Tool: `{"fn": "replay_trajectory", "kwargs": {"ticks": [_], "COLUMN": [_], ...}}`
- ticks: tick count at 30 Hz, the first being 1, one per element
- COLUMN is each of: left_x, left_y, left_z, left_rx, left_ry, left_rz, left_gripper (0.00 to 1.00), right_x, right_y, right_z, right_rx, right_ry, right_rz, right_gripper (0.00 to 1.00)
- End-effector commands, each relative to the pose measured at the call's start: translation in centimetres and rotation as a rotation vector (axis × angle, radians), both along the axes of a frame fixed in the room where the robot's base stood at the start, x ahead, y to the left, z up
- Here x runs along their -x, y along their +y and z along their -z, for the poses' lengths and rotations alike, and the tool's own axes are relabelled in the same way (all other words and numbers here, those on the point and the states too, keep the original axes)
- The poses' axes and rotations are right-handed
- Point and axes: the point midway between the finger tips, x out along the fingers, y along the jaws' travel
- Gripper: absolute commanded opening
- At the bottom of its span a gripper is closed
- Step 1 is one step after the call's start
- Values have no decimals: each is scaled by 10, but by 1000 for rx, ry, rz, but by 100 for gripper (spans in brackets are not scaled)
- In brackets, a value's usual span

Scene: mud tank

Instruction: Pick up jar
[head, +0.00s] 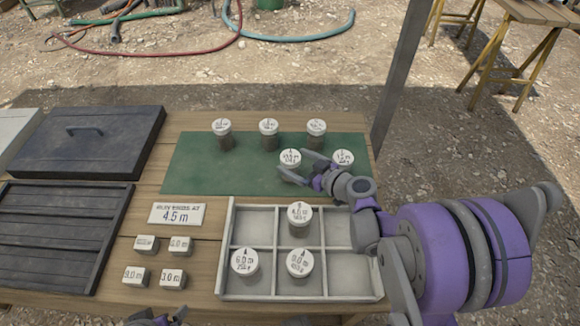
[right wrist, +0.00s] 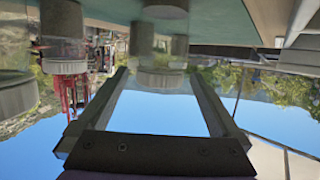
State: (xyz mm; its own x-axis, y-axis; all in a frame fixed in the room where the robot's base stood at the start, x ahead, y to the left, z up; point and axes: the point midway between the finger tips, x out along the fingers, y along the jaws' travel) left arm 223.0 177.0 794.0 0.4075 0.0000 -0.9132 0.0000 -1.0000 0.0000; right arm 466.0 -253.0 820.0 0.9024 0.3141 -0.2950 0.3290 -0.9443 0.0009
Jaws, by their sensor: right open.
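Several glass jars with white labelled lids stand upright on a green mat (head: 190,178): a back-left jar (head: 222,134), a back-middle jar (head: 268,134), a back-right jar (head: 316,132), a front jar (head: 290,159) and a right jar (head: 343,158). My right gripper (head: 296,166) is open, with its fingers at the sides of the front jar. In the right wrist view, which is upside down, a jar (right wrist: 160,78) shows between the open fingers; contact cannot be told. My left gripper (head: 156,319) is mostly cut off at the bottom edge.
A divided tray (head: 226,262) holds three jars: back middle (head: 299,220), front left (head: 244,263), front middle (head: 299,264). A "4.5 m" sign (head: 177,214) and several small labelled blocks (head: 173,279) sit left. A dark lidded box (head: 85,140) and a slatted panel (head: 60,235) lie further left.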

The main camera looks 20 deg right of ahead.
Motion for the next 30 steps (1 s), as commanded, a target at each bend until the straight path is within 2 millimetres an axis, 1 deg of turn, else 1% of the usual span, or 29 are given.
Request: {"fn": "replay_trajectory", "kwargs": {"ticks": [1, 4, 6, 11, 12, 14, 18, 26, 27, 28, 29, 30], "left_x": [0, 0, 0, 0, 0, 0, 0, 0, 0, 0, 0, 0], "left_y": [0, 0, 0, 0, 0, 0, 0, 0, 0, 0, 0, 0], "left_z": [3, 4, 4, 4, 4, 4, 4, 4, 4, 4, 4, 4], "left_rx": [0, 0, 0, 0, 0, 0, 0, 0, 0, 0, 0, 0], "left_ry": [1, 1, 1, 1, 1, 1, 1, 1, 1, 1, 1, 1], "left_rz": [0, 0, 0, 0, 0, 0, 0, 0, 0, 0, 0, 0], "left_gripper": [100, 100, 100, 100, 100, 100, 100, 100, 100, 100, 100, 100], "right_x": [-8, -20, -24, -24, -24, -24, -24, -23, -23, -23, -23, -23], "right_y": [4, 7, 9, 8, 8, 8, 8, 8, 8, 8, 8, 8], "right_z": [5, 8, 9, 8, 8, 9, 9, 9, 9, 9, 9, 8], "right_rx": [-1, -1, -1, -1, -1, -1, -1, 0, 0, 0, 0, -1], "right_ry": [0, 1, 1, 0, 0, 0, 0, 0, 0, 0, 0, 0], "right_rz": [-4, -2, -2, -1, -1, 0, 0, 0, -1, -1, -1, 0], "right_gripper": [100, 100, 100, 100, 98, 87, 62, 15, 8, 3, 0, 0]}}
